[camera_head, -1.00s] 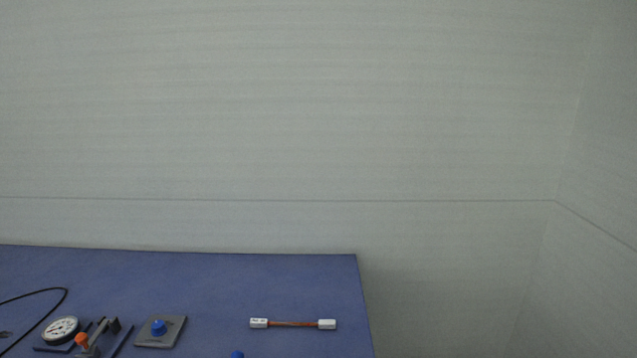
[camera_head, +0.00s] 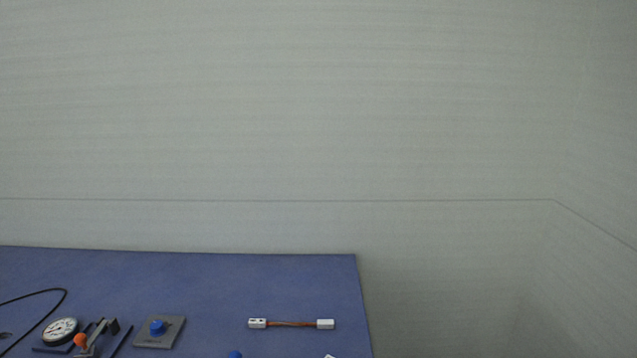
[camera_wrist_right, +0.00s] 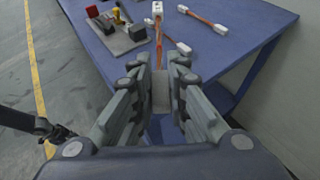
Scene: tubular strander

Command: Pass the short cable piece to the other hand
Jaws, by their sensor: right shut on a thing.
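My right gripper (camera_wrist_right: 160,88) shows in the right wrist view, its fingers shut on the lower end of a short cable piece (camera_wrist_right: 158,32). This piece is copper-coloured with a white end cap and points away from the gripper. A similar cable piece with white ends (camera_wrist_right: 205,20) lies on the blue table; it also shows in the head view (camera_head: 291,324). A further white cap (camera_wrist_right: 183,47) with a copper strand shows just right of the held piece. A dark shape (camera_wrist_right: 55,131) at the left of the wrist view may be my left gripper; its fingers are unclear.
The blue table (camera_head: 220,280) has its right edge near the cables. A dial gauge (camera_head: 60,330), a lever device (camera_head: 98,335) and a grey plate with a blue knob (camera_head: 158,330) stand at the left. A white bit (camera_head: 330,356) shows at the bottom edge.

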